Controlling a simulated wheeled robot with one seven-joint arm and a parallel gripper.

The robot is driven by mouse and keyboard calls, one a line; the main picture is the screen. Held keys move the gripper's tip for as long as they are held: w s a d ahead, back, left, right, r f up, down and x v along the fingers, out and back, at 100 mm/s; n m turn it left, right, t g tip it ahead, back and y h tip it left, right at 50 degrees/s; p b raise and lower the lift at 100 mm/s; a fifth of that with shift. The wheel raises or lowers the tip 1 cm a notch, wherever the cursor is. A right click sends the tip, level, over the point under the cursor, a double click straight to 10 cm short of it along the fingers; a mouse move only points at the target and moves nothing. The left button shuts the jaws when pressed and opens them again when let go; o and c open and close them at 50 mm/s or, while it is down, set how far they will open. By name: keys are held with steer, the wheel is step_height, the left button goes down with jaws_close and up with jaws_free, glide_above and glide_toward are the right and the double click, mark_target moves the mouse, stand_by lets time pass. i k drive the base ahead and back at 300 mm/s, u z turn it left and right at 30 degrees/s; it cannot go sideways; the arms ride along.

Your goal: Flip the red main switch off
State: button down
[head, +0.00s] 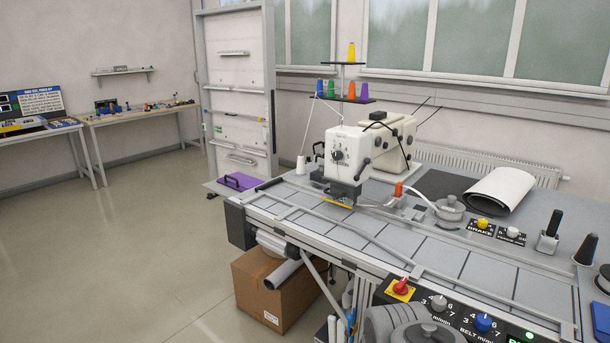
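The red main switch (401,286) is a rotary knob on a yellow plate, at the left end of the dark control panel (465,322) on the front of the sewing bench. Its red handle looks tilted slightly, but its exact on or off position is too small to tell. A green lamp (529,335) glows at the panel's right, near the picture's bottom edge. Grey rounded arm parts, which look like mine, show at the bottom, just below the switch. My gripper's fingers are not in view.
Beside the switch are a grey dial (439,303) and a blue dial (484,322). A yellow brake knob (482,223) sits farther back on the bench. A white sewing machine (347,155) stands behind. A cardboard box (272,288) sits under the bench. Floor at left is open.

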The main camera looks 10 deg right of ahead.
mark_target(399, 288)
steer(key=z, duration=0.9)
steer(key=k, duration=0.75)
steer(key=u, duration=0.75)
steer(key=i, duration=1.25)
steer(key=z, duration=0.75)
